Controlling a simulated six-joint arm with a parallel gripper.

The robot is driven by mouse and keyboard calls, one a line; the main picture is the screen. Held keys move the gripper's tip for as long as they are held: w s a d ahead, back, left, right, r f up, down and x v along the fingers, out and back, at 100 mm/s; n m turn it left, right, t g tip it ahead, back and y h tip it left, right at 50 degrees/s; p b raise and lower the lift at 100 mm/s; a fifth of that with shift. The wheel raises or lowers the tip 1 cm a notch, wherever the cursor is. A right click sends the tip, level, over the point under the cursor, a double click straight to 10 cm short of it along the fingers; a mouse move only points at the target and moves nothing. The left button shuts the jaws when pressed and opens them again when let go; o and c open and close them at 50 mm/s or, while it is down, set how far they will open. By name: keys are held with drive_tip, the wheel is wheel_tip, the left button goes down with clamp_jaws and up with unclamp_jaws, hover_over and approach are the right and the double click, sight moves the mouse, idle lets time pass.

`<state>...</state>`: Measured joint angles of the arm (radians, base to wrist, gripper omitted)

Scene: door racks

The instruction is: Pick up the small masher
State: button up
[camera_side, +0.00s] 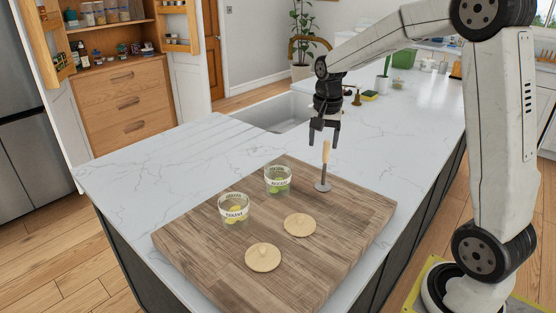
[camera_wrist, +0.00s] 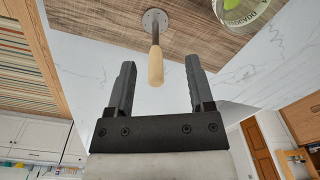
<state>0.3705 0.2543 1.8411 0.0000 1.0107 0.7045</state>
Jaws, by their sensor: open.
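The small masher (camera_side: 325,165) stands upright on the wooden board, with a pale wooden handle on top, a grey shaft and a round metal base. In the wrist view its handle (camera_wrist: 156,66) points toward the space between the fingers, and its base rests on the board. My gripper (camera_side: 323,139) is above the board at the masher, fingers pointing down, near the top of the handle. In the wrist view my gripper (camera_wrist: 160,78) is open, with the handle end between the two fingertips and a gap on each side. Nothing is held.
The wooden board (camera_side: 345,233) lies on a white marble counter (camera_side: 150,165). Two labelled glass jars (camera_side: 278,180) (camera_side: 234,208) stand left of the masher. Two round wooden lids (camera_side: 300,224) (camera_side: 263,257) lie in front. A sink (camera_side: 275,112) is behind.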

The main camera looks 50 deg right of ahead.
sight(325, 161)
drive_tip(key=d, duration=0.1)
drive_tip(key=d+r+m, duration=0.2)
drive_tip(key=shift+w+d+r, duration=0.1)
drive_tip(key=shift+w+d, duration=0.1)
drive_tip(key=shift+w, duration=0.1)
drive_tip(key=shift+f, duration=1.35)
drive_tip(key=shift+f, duration=0.15)
drive_tip(key=shift+w+a+f, duration=0.1)
drive_tip(key=shift+w+f, duration=0.05)
drive_tip(key=shift+f, duration=2.3)
clamp_jaws()
